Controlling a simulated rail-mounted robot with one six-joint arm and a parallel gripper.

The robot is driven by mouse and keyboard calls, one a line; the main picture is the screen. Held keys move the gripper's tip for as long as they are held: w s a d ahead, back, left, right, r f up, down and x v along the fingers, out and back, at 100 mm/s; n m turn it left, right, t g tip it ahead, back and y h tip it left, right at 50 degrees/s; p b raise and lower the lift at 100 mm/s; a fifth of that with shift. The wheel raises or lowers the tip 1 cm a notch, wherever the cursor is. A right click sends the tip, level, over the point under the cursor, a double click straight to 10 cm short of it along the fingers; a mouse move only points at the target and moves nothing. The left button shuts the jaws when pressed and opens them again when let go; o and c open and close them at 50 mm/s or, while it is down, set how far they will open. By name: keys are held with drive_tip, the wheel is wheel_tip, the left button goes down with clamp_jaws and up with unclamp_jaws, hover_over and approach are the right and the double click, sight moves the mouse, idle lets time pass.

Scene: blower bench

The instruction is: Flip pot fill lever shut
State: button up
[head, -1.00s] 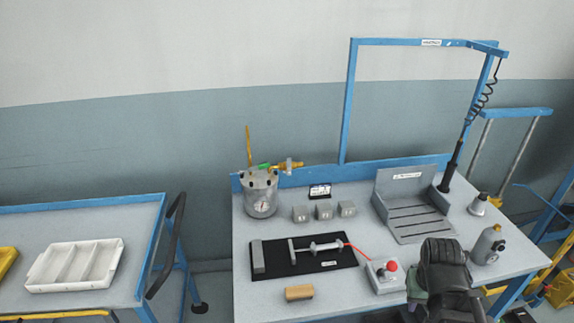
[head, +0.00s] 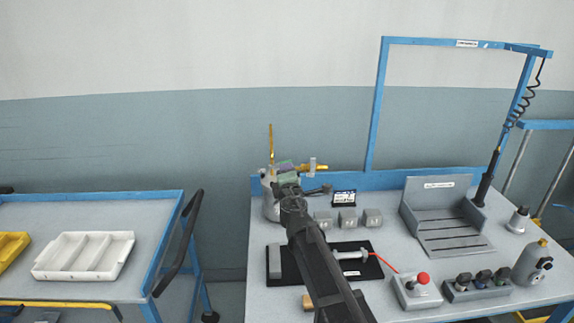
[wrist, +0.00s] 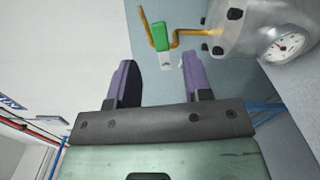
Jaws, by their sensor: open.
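The metal pot (head: 269,208) stands at the back left of the bench, partly hidden behind my arm. In the wrist view, the pot (wrist: 240,28) shows at the upper right with its round gauge (wrist: 284,44). A bent yellow pipe (wrist: 190,33) runs from it to the green fill lever (wrist: 160,37), which has a small pale tag below it. My gripper (wrist: 160,72) is open, its two purple fingers apart and pointing toward the lever. The lever lies just beyond the fingertips, in line with the gap; contact is not visible. In the head view my gripper (head: 284,167) is at the pot's top.
A yellow upright rod (head: 270,145) rises at the pot, and a brass fitting (head: 314,167) sticks out to the right. Grey blocks (head: 347,217) and a small display (head: 344,198) stand right of my arm. A black mat (head: 290,275) lies below my arm.

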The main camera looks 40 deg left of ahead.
drive_tip(key=x, duration=0.7)
drive_tip(key=shift+w, duration=0.15)
drive_tip(key=shift+c, duration=0.2)
clamp_jaws()
drive_tip(key=shift+f+m+b, duration=0.4)
drive_tip(key=shift+m, duration=0.2)
drive_tip(key=shift+d+f+m, duration=0.1)
drive_tip(key=shift+f+m, duration=0.05)
drive_tip(key=shift+m, duration=0.55)
drive_tip(key=shift+o, duration=0.2)
unclamp_jaws()
